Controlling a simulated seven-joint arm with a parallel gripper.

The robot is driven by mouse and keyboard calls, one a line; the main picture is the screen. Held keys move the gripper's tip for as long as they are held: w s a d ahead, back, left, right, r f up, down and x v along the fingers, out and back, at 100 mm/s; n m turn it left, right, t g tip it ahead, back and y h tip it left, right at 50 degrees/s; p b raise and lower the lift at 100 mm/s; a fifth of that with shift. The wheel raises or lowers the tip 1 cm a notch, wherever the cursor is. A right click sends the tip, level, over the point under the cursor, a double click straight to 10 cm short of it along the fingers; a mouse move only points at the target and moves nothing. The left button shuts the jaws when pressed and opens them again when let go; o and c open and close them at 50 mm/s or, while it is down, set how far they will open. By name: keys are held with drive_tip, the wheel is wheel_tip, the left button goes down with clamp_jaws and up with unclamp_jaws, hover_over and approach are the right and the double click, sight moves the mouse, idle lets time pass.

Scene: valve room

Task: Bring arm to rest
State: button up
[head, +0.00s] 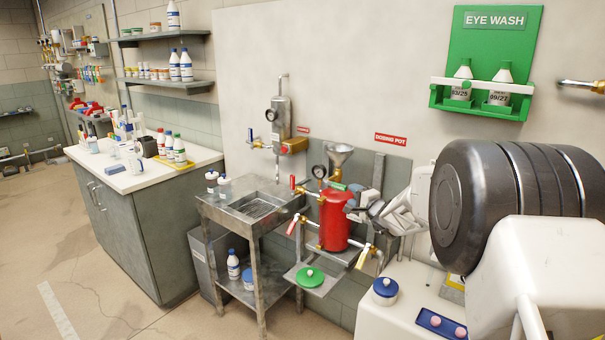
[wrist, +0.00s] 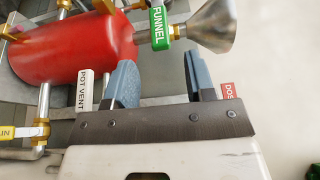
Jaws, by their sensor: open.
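My gripper (head: 362,205) is in front of the red dosing pot (head: 335,222), at its upper right in the head view. In the wrist view my gripper (wrist: 160,78) has its two blue-grey fingers apart, with nothing between them. The red pot (wrist: 70,45) lies beyond the fingers. A metal funnel (wrist: 215,25) with a green FUNNEL tag (wrist: 158,28) is just past the fingertips. A white POT VENT tag (wrist: 86,90) shows left of the fingers. Whether a finger touches anything is unclear.
A steel sink stand (head: 250,208) is left of the pot. A green lid (head: 310,277) lies on a small shelf below the pot. A blue-lidded jar (head: 385,290) and a blue tray (head: 440,325) are at front right. The green eye wash station (head: 495,45) hangs above.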

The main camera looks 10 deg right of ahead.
drive_tip(key=s+a+r+n+g+y, duration=0.3)
drive_tip(key=s+a+r+n+g, duration=0.25)
drive_tip(key=s+a+r, duration=0.45)
drive_tip(key=s+a+r+n+g+h, duration=0.15)
drive_tip(key=s+a, duration=0.25)
drive_tip(key=s, duration=0.4)
drive_tip(key=s+a+r+n+g+y, duration=0.1)
drive_tip(key=s+a+n+g, duration=0.15)
drive_tip(key=s, duration=0.45)
drive_tip(key=s+d+f+n+g+h, duration=0.1)
drive_tip(key=s+h, duration=0.4)
drive_tip(key=s, duration=1.2)
drive_tip(key=s+d+f+n+g+h, duration=0.2)
drive_tip(key=s+h, duration=0.3)
drive_tip(key=s, duration=1.2)
drive_tip(key=shift+s+d+n+g, duration=0.35)
drive_tip(key=shift+d+g, duration=0.1)
drive_tip(key=shift+g, duration=0.4)
